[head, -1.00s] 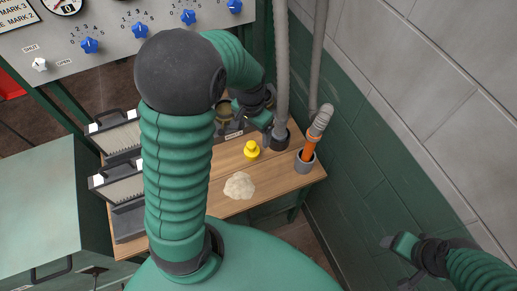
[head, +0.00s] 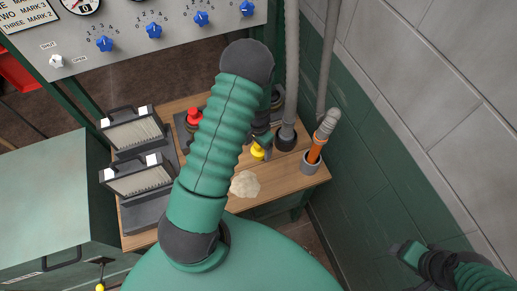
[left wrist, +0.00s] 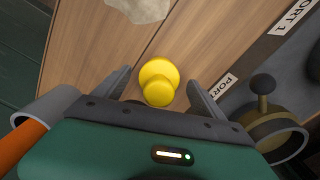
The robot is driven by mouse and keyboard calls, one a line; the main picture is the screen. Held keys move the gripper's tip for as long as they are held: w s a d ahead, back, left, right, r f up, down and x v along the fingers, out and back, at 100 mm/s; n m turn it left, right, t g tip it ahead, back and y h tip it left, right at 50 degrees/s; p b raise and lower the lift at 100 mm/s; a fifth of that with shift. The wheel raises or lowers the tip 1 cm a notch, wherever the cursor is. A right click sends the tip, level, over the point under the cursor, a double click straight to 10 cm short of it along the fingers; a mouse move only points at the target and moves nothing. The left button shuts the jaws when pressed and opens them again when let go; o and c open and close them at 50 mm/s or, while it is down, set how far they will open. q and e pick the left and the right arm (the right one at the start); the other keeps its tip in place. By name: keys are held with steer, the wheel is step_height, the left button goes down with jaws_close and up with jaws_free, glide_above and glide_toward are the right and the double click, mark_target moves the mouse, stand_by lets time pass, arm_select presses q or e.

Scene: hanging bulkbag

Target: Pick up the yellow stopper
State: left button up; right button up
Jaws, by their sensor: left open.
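The yellow stopper (head: 257,154) stands on the wooden table (head: 285,180), partly covered by my left gripper (head: 263,139) in the head view. In the left wrist view the stopper (left wrist: 158,84) shows from above as a round knob on a wider round base. The open fingers of my left gripper lie on either side of it, with gaps on both sides. I cannot tell how far above the table the fingertips are. My right gripper (head: 404,251) is at the lower right by the wall, away from the table; its jaw opening is not clear.
A pale powder heap (head: 245,184) lies near the stopper. A grey cup (head: 311,162) with an orange-handled tool stands at the table's right end. A hose (head: 291,70) comes down to a dark port behind the stopper.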

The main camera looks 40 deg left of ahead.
arm_select(q)
steer(key=shift+f, duration=0.5)
steer(key=shift+d+r, duration=0.1)
steer(key=c, duration=1.5)
steer(key=shift+r, duration=0.1)
